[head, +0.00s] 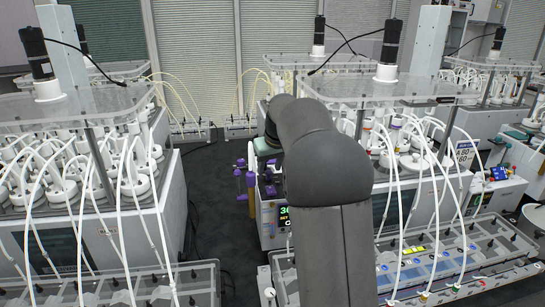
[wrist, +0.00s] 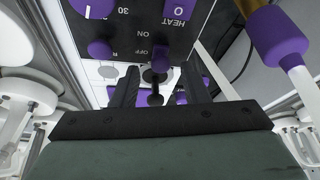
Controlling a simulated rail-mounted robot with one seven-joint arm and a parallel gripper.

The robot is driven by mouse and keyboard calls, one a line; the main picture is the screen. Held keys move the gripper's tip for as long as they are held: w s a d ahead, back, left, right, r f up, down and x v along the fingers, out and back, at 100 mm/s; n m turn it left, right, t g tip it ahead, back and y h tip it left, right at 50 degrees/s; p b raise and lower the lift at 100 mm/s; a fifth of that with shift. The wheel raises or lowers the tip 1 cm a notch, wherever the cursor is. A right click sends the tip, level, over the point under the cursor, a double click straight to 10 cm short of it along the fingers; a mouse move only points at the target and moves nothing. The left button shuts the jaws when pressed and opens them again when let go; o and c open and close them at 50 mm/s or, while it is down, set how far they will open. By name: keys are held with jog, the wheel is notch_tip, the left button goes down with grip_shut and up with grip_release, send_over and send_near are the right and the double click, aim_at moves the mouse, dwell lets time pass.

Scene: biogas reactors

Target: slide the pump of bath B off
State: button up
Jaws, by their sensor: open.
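In the wrist view, a dark control panel (wrist: 145,20) carries purple controls and white lettering that includes "HEAT" and "ON". One purple control (wrist: 161,56) lies just beyond my fingertips, near the "ON" mark. I cannot tell for certain that it is the pump switch, nor its position. My gripper (wrist: 160,77) is open, with its two dark fingers apart on either side of a small black part (wrist: 156,92). No contact is clear. In the head view, my arm covers part of the bath front with a green display (head: 284,212); my fingertips are hidden there.
A purple-ended fitting (wrist: 275,38) stands close on the right in the wrist view. Purple fittings (head: 245,185) also show beside the bath in the head view. Tubed reactor racks stand left (head: 75,185) and right (head: 415,165). Dark floor (head: 222,235) lies open between the left unit and the bath.

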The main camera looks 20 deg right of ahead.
jog(key=b+v, duration=0.1)
jog(key=v, duration=1.6)
jog(key=shift+r, duration=0.2)
jog(key=shift+s, duration=0.1)
jog(key=s+a+f+g, duration=0.1)
jog(key=s+a+f, duration=0.4)
jog(key=s+f, duration=0.4)
jog(key=s+a+f+g, duration=0.1)
jog(key=s+a+f, duration=0.3)
jog(key=s+f, duration=0.5)
jog(key=s+a+f+g, duration=0.2)
jog(key=s+a+f, duration=0.3)
jog(key=s+f, duration=0.5)
jog(key=s, duration=0.4)
jog(key=shift+a+m, duration=0.3)
